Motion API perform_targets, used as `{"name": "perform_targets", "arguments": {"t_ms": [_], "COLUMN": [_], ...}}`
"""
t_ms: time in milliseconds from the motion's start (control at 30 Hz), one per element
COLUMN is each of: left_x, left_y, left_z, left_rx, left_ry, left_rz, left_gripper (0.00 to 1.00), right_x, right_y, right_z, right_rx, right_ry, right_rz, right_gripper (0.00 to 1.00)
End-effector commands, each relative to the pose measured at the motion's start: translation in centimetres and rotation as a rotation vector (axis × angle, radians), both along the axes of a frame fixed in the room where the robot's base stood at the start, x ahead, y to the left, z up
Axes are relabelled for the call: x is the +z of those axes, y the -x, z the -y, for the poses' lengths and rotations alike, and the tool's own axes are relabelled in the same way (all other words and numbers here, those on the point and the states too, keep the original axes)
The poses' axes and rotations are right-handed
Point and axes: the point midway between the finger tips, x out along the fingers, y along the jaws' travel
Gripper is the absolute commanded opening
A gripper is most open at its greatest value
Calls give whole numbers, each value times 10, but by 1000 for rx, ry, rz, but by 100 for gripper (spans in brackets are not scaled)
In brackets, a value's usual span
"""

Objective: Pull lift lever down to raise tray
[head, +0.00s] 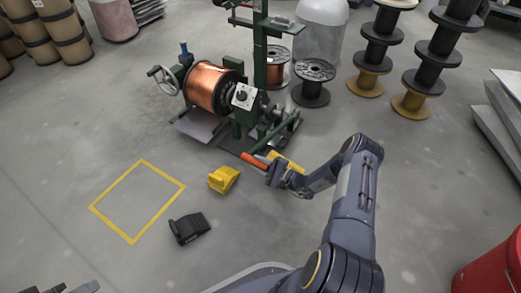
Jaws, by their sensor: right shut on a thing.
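The lift lever has an orange grip (254,161) and sits low at the front right of the green spool stand (263,65). My right gripper (272,171) is shut on the lever at the grip's right end; its fingers are small and partly hidden. The tray (196,126), a grey plate, lies low under the copper spool (207,88), close to the floor. The spool is mounted on the stand with a handwheel (163,80) at its left. I cannot make out my left gripper.
A yellow wedge-shaped block (223,179) and a black one (189,228) lie on the floor in front. A yellow floor square (136,243) is empty. Stacked spools (368,82) stand at the back right. A red bin (490,270) is at lower right.

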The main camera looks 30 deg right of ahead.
Motion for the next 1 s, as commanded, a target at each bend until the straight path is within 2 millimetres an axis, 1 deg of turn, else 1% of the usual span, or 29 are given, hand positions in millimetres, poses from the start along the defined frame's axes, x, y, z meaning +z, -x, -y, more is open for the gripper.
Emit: {"name": "perform_targets", "arguments": {"t_ms": [33,200,400,667,700,833,867,1000], "left_x": [0,0,0,-1,-1,-1,-1,0], "left_y": [0,0,0,0,0,0,0,0], "left_z": [0,0,0,0,0,0,0,0], "left_rx": [0,0,0,0,0,0,0,0], "left_ry": [0,0,0,0,0,0,0,0], "left_rz": [0,0,0,0,0,0,0,0], "left_gripper": [36,36,36,36,36,36,36,36], "right_x": [-8,-23,-30,-33,-33,-33,-32,-30], "right_y": [-1,-1,0,1,1,1,1,1], "right_z": [1,1,2,2,2,1,1,1], "right_rx": [-5,-6,-9,-11,-12,-10,-9,-8], "right_ry": [18,53,65,64,63,62,62,61], "right_rz": [7,29,32,28,27,29,29,33], "right_gripper": [0,0,0,0,30,47,49,49]}}
